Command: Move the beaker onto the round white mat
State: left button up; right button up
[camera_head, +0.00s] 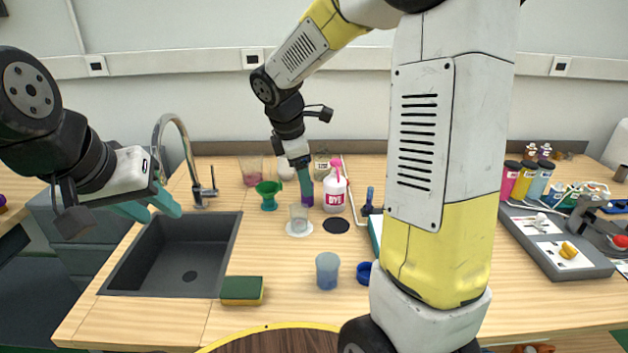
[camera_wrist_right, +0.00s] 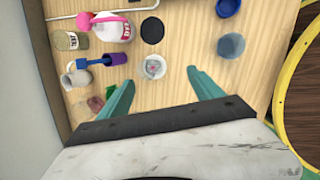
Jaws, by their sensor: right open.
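A clear beaker (camera_head: 299,213) stands upright on the round white mat (camera_head: 292,232) in the head view. It also shows in the right wrist view (camera_wrist_right: 154,67), seen from above, with the mat's pale rim around it. My right gripper (camera_wrist_right: 160,76) is open, its two teal fingers apart on either side of the beaker's line of sight. In the head view it hangs just above and behind the beaker, partly hidden by its own wrist; no contact shows. My left gripper (camera_head: 164,216) is open and empty over the sink's back left corner.
A black round mat (camera_head: 336,226) and a white bottle with a pink cap (camera_head: 334,192) stand right of the beaker. A green funnel (camera_head: 268,194) is at its left. A bluish cup (camera_head: 327,271) and a sponge (camera_head: 241,291) are nearer. The sink (camera_head: 225,255) lies left.

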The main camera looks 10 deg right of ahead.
jog(key=s+d+r+m+t+y, duration=0.1)
jog(key=s+r+m, duration=0.3)
jog(key=s+m, duration=0.5)
jog(key=s+d+r+m+t+y, duration=0.1)
jog(key=s+r+m+t+y, duration=0.1)
jog(key=s+m, duration=0.6)
jog(key=s+r+y, duration=0.1)
jog(key=s+r, duration=0.1)
jog(key=s, duration=0.1)
jog(key=shift+s+r+m+y, duration=0.3)
jog(key=shift+s+m, duration=0.1)
